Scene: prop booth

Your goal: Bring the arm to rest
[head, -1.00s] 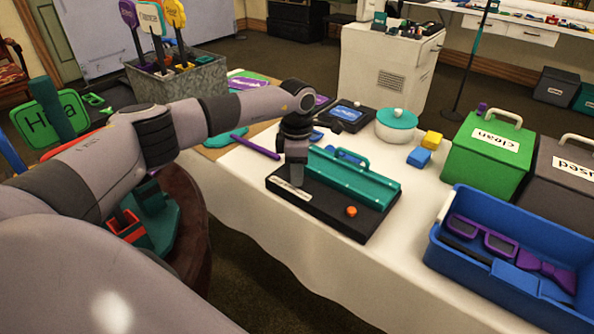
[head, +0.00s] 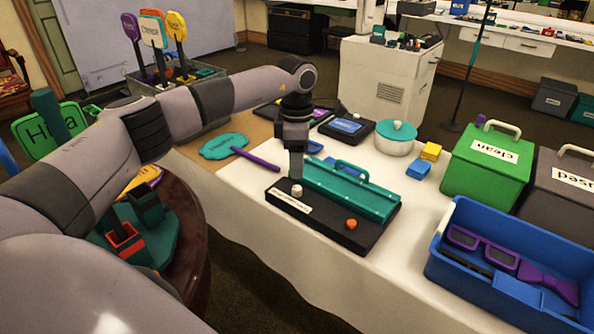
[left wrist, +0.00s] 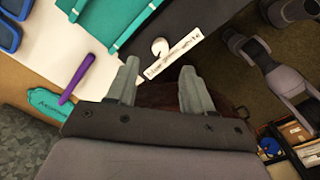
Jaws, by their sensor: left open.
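My left gripper (head: 296,166) is above the left end of a black device (head: 318,222) on the white table. It also shows in the left wrist view (left wrist: 158,82), with its two grey fingers apart and nothing between them. The device has a teal handled bar (head: 352,190), a small white knob (head: 296,190), an orange knob (head: 351,224) and a white label strip (head: 290,201). In the left wrist view the white knob (left wrist: 160,48) lies beyond the fingertips, apart from them. My right gripper is not in view.
A teal paddle sign (head: 222,146) lies behind the arm. A round dark table (head: 190,240) stands below my left arm.

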